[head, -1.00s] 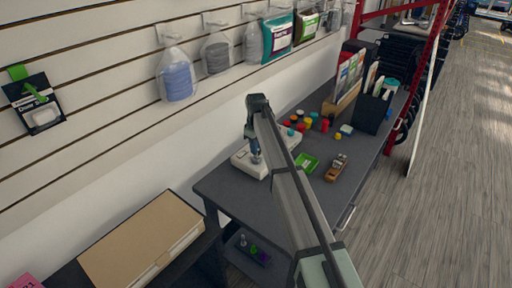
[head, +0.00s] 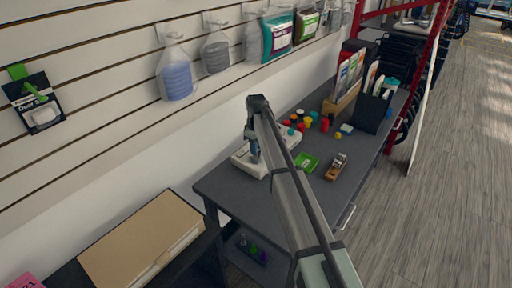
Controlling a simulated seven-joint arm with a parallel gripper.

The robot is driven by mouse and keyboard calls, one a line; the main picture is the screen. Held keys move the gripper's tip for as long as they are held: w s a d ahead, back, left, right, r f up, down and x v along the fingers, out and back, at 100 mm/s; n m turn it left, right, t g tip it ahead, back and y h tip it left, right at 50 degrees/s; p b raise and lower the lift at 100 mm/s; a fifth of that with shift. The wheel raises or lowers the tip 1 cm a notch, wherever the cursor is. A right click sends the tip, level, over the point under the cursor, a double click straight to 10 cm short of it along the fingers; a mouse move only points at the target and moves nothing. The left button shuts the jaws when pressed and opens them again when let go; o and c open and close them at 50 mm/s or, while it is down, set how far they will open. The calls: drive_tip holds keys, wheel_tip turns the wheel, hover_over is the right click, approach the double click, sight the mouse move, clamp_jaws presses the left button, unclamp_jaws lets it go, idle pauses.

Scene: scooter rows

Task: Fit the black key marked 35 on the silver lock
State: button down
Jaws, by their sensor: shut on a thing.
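My gripper (head: 255,159) points down over a white, box-like block (head: 240,160) at the left part of the grey workbench (head: 232,192). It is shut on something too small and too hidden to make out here. I cannot tell whether the held thing touches the white block. The black key marked 35 and the silver lock cannot be made out in this view.
Several red, yellow and dark caps (head: 324,125) lie behind my arm. A green tray (head: 307,162) and a brown wooden block (head: 336,167) lie right of it. A black holder (head: 371,112) stands at the back right. The bench's front right is clear.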

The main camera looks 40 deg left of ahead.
drive_tip(key=shift+f, duration=0.55)
idle(0.7)
drive_tip(key=c, duration=1)
unclamp_jaws()
drive_tip(key=shift+o, duration=0.5)
drive_tip(key=o, duration=0.3)
drive_tip(key=shift+r, duration=3)
